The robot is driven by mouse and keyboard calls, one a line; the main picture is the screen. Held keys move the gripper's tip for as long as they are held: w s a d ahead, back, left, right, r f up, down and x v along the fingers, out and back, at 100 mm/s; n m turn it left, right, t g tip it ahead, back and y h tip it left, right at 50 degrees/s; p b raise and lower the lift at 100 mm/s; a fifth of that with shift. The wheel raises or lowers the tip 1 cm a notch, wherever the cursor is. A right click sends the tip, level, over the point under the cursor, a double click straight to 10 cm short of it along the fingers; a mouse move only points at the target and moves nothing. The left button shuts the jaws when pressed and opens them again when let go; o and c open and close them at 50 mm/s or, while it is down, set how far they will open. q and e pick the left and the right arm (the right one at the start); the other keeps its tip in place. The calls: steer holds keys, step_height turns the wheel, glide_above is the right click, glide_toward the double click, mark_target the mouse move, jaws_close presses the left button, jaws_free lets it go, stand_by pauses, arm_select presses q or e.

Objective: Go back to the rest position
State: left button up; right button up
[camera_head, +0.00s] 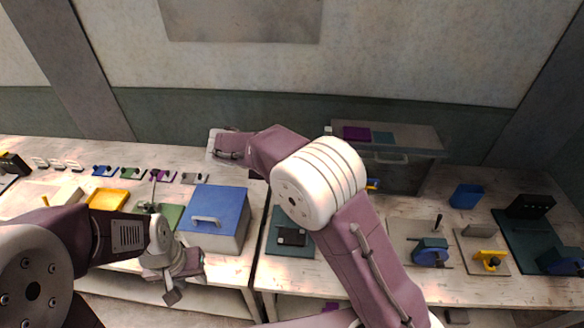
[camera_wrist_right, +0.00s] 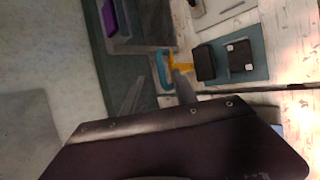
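My left gripper (camera_head: 172,291) hangs at the front edge of the left bench, in front of the blue-lidded box (camera_head: 215,215). It seems to hold nothing, but its finger gap is not clear. My right arm rises from the bottom right and bends across the middle of the head view; its gripper is not clear there. In the right wrist view, two grey fingers of my right gripper (camera_wrist_right: 157,92) stand apart with no object visibly held. A blue piece (camera_wrist_right: 161,68) and a yellow piece (camera_wrist_right: 178,62) show beyond them.
The left bench holds a yellow tray (camera_head: 108,199) and several small coloured pieces. A dark pad (camera_head: 291,236) lies near the gap.

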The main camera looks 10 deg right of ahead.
steer(key=s+d+m+g+b, duration=0.1)
steer(key=s+d+m+b, duration=0.1)
steer(key=d+b, duration=0.4)
steer(key=s+d+f+m+g+b, duration=0.3)
steer(key=s+d+f, duration=0.5)
steer(key=d+f, duration=0.1)
steer(key=s+a+f+m+y+b, duration=0.1)
steer(key=s+a+f+m+y, duration=0.1)
steer(key=s+f, duration=0.4)
steer(key=s+a+f+m+g+y+b, duration=0.1)
steer(key=s+a+f+m+y, duration=0.2)
steer(key=s+f+m+y, duration=0.2)
steer(key=shift+s+a+f+m, duration=0.15)
steer(key=shift+s+f+m, duration=0.75)
steer(key=shift+s, duration=1)
